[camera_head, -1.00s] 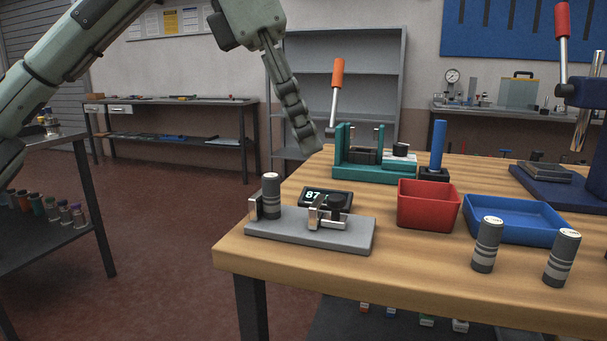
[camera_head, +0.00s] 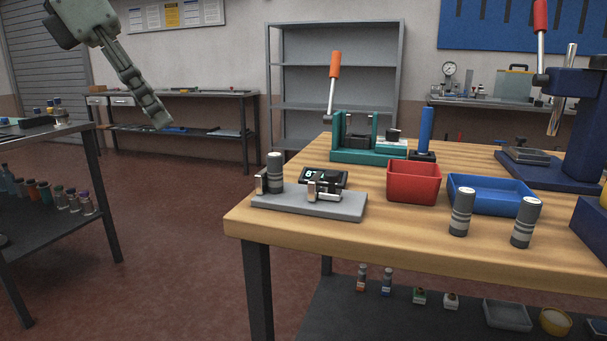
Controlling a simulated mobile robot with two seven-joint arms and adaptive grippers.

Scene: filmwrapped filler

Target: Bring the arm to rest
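My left arm comes in at the top left of the head view. Its gripper (camera_head: 150,108) hangs pointing down and to the right, in the air over the floor, left of the wooden workbench (camera_head: 420,246). It touches nothing, and nothing shows in it. The fingers are seen edge-on, one over the other, so I cannot tell whether they are open or shut. My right gripper is not in view.
The bench bears a grey fixture (camera_head: 310,204) with a striped cylinder (camera_head: 275,172), a red bin (camera_head: 414,184), a blue tray (camera_head: 490,197), two striped cylinders (camera_head: 461,212) and a teal clamp (camera_head: 368,155). A dark side table (camera_head: 50,226) stands left. Open floor lies between.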

